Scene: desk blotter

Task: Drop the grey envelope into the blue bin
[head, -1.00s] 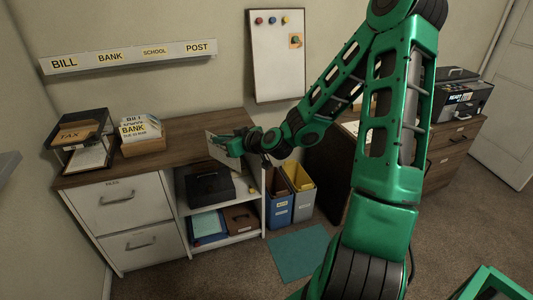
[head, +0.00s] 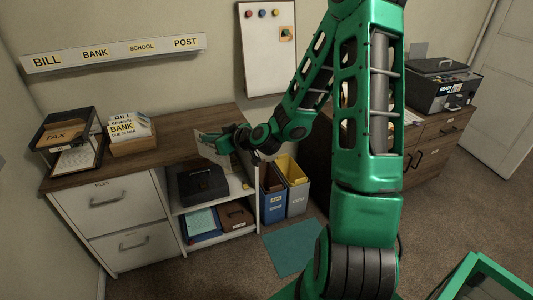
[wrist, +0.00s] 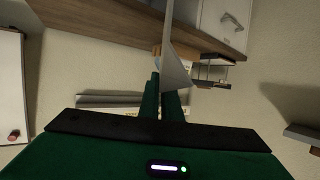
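My gripper (head: 214,142) is above the right part of the wooden cabinet top in the head view. In the wrist view its two green fingers (wrist: 163,98) are close together on a thin pale grey sheet, the grey envelope (wrist: 174,62), which sticks out past the fingertips. The envelope (head: 204,143) also shows in the head view, partly hidden by the gripper. The blue bin (head: 273,208) stands on the floor right of the cabinet, below and to the right of the gripper. It has a pale label on its front and something brown inside.
A grey bin (head: 297,200) with a yellow inside stands against the blue bin's right side. The cabinet top (head: 180,135) holds a letter tray (head: 65,135) and a box of envelopes (head: 132,146). A black box (head: 202,186) is on the open shelf. A green mat (head: 292,247) lies in front.

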